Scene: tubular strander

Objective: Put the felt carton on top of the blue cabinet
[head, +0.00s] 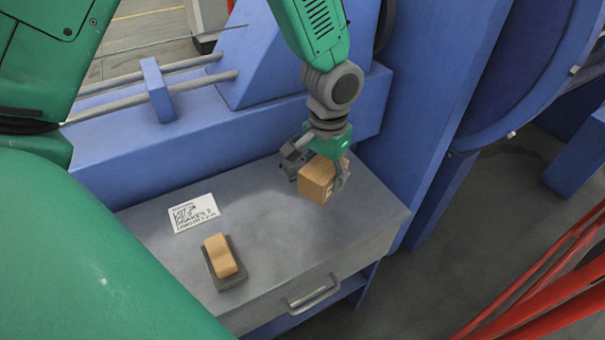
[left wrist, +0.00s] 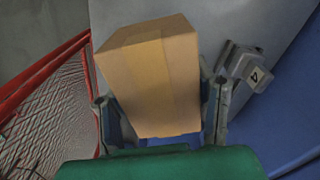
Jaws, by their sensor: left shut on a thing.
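A tan carton (head: 317,180), which I take for the felt carton, is between the fingers of my left gripper (head: 322,178). The gripper is shut on it from above, at the back right of a grey bench top. I cannot tell whether the carton touches the bench or hangs just above it. In the left wrist view the carton (left wrist: 152,75) fills the space between the fingers of the gripper (left wrist: 160,115), slightly tilted. Tall blue housing (head: 425,90) stands right behind the bench; I cannot tell whether it is the blue cabinet. My right gripper is not in view.
The grey bench (head: 285,235) has a drawer handle (head: 313,293) in front. Red rails (head: 545,285) stand at the lower right, beyond open floor.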

